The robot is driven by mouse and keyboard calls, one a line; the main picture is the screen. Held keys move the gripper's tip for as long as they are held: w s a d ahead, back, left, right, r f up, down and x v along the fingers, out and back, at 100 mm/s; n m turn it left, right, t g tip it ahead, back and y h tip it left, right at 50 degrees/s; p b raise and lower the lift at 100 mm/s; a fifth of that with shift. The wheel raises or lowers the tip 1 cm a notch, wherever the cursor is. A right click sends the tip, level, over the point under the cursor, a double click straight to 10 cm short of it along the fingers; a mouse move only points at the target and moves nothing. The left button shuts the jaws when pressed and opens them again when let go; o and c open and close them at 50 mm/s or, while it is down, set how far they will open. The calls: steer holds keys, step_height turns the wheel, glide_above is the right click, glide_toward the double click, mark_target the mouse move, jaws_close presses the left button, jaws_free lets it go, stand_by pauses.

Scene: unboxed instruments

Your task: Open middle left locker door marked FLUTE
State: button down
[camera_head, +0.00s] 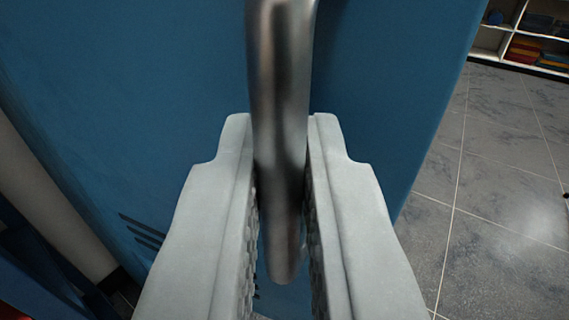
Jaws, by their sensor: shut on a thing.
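A blue locker door (150,120) fills most of the view, with dark vent slots at its lower left. A metal bar handle (280,90) runs vertically in front of it. My gripper (281,130) is shut on the handle, with one pale finger on each side of it. The door's right edge slants across the view, with floor visible beyond it. At the left, a beige strip and a dark blue space show past the door's left edge. No FLUTE label is visible in this view.
A grey tiled floor (490,180) lies open to the right of the door. A white shelf unit (490,40) with several coloured items stands at the top right. A small dark thing touches the right picture edge.

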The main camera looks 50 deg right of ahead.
steer(key=shift+w+a+r, duration=0.1)
steer(key=shift+a, duration=1.15)
steer(key=shift+w+a, duration=0.1)
steer(key=shift+a, duration=1.1)
steer(key=c, duration=1.6)
jaws_free()
steer(key=shift+d, duration=0.1)
steer(key=v, duration=1.7)
steer(key=shift+a, duration=0.2)
steer(key=shift+s, duration=0.1)
